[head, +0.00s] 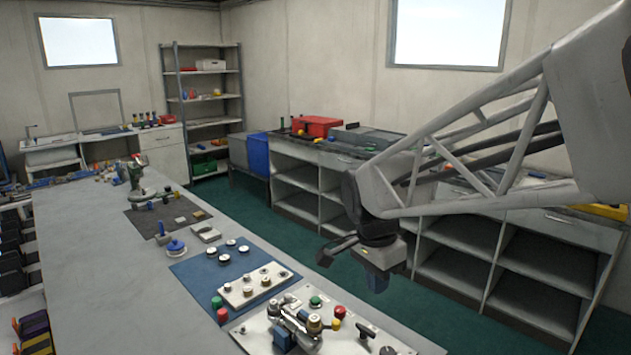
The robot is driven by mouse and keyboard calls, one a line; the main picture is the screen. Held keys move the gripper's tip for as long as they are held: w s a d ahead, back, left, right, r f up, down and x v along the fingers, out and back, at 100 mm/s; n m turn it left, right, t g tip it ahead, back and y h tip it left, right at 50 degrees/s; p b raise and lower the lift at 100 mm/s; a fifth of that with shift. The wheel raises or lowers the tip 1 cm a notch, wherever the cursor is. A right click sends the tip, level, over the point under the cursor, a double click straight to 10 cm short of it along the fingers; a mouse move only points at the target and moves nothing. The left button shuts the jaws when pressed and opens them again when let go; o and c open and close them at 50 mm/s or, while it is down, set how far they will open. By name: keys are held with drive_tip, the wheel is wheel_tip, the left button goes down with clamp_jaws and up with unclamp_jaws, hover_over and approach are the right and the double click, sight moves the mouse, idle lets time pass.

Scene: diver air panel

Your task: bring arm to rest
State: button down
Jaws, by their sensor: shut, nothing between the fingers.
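My arm reaches in from the right edge, a white truss link ending in a dark wrist. My gripper (327,257) is the small dark end at the left of the wrist. It is shut and empty, in the air to the right of the workbench, over the green floor as seen here. Its fingers are small and hard to make out. The air panel (345,343) lies at the bench's near end, with brass and dark fittings and red, green and yellow knobs on it. My gripper appears apart from it.
The grey workbench (95,270) runs along the left. It carries a blue mat (195,268) with gauges and a valve block (258,286), and a dark mat (145,220) with tools. Grey open cabinets (455,240) stand behind my arm. Green floor (290,240) between is clear.

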drive_tip(key=s+d+n+t, duration=0.1)
drive_tip(key=s+d+n, duration=0.1)
drive_tip(key=s+n, duration=0.2)
drive_tip(key=s+d+f+n+t, duration=0.1)
drive_tip(key=s+n, duration=0.3)
drive_tip(key=s, duration=0.4)
drive_tip(key=s+d+n+y, duration=0.1)
drive_tip(key=s+d+n, duration=0.2)
drive_tip(key=s, duration=0.3)
drive_tip(key=shift+s+d+f+n+t, duration=0.25)
drive_tip(key=shift+d+f+n+t, duration=0.1)
drive_tip(key=shift+d+n+t, duration=0.1)
drive_tip(key=c, duration=1.8)
unclamp_jaws()
drive_tip(key=shift+c, duration=0.2)
